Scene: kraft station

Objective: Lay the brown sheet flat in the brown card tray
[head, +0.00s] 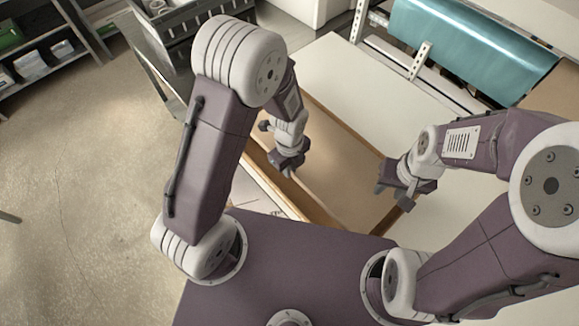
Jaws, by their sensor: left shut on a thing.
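A brown sheet (338,178) spans the space between my two grippers, over the brown card tray. The tray's tan left wall (268,184) shows below my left gripper. Much of the tray is covered, and I cannot tell whether the sheet touches its floor. My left gripper (291,168) is shut on the sheet at its left side. My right gripper (396,198) is at the sheet's right side, close to its edge. Its fingertips are too small and dark to show whether they are open or shut.
The pale worktop (350,75) is clear behind the tray, with more bare surface at the right. A teal roll (455,45) lies on a rack at the back right. A grey bin (180,25) stands at the back left. Shelves (40,55) stand at the far left.

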